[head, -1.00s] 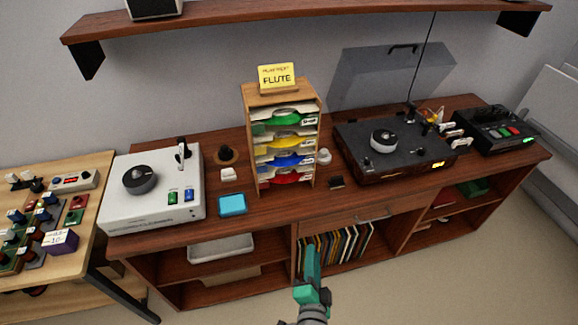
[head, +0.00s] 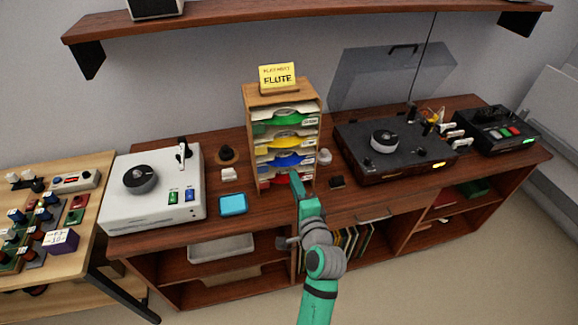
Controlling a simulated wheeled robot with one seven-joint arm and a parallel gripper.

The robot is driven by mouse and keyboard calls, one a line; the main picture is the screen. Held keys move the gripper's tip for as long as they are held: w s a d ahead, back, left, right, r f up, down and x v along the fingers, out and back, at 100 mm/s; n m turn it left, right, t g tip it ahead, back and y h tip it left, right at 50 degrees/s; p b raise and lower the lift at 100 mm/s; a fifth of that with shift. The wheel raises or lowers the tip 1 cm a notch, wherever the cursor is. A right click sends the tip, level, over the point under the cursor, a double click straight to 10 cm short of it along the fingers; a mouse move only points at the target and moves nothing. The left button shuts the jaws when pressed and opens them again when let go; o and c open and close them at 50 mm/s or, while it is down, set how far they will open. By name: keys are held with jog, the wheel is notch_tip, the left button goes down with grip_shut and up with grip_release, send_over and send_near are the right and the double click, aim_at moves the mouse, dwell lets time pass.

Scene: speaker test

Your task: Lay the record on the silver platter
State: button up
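A wooden rack (head: 249,135) holds several flat sleeves or records with green, yellow, blue and red labels, one above another. A yellow card on top (head: 277,76) reads FLUTE. The record is not told apart from the others in the rack. A small round silver-rimmed platter (head: 384,139) with a dark centre sits on the dark turntable (head: 412,165) to the right and looks bare. My gripper (head: 296,178) is at the front of the rack's lowest slots, by the red label. Its fingers are too small to tell open from shut.
A white player (head: 120,205) with a dark round disc (head: 140,180) stands at the left. A blue square pad (head: 233,204) lies left of the rack. A tilted clear lid (head: 390,75) stands behind the turntable.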

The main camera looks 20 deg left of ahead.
jog(key=x, duration=0.7)
dwell(0.3)
grip_shut()
jog(key=f+v, duration=0.1)
jog(key=v, duration=1.7)
jog(key=shift+s, duration=0.2)
dwell(1.5)
jog(key=shift+d+f, duration=0.1)
jog(key=shift+d, duration=0.05)
